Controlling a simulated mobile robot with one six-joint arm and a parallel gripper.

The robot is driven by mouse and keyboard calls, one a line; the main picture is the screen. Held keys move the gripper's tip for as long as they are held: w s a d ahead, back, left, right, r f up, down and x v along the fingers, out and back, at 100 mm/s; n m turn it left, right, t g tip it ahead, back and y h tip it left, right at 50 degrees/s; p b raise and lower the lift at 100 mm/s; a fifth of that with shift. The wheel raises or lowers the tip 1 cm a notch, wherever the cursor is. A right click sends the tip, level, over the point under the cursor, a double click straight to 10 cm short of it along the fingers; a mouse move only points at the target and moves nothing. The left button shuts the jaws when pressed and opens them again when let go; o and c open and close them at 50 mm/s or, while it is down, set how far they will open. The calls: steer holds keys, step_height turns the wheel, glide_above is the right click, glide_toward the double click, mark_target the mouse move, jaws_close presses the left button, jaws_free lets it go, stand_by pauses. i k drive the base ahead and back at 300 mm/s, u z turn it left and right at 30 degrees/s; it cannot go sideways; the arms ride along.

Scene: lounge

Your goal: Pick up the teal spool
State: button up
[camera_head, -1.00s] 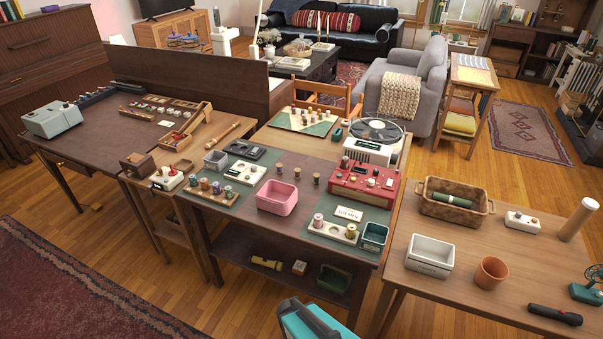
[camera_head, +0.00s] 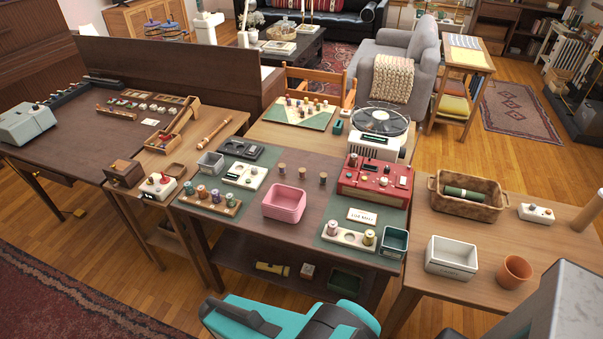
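Several small wound spools stand upright in a wooden rack (camera_head: 211,206) at the left front of the middle table. The leftmost spool (camera_head: 189,187) looks teal, though it is small and its colour is hard to be sure of. Nothing of mine touches it. My teal and dark arm links show at the bottom edge, in front of the table and well short of the rack. My gripper's fingertips cannot be seen.
A cream box (camera_head: 451,257) is on the right table.

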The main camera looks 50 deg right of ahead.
mark_target(323, 182)
steer(key=u, duration=0.25)
steer(key=i, duration=0.9)
steer(key=u, duration=0.15)
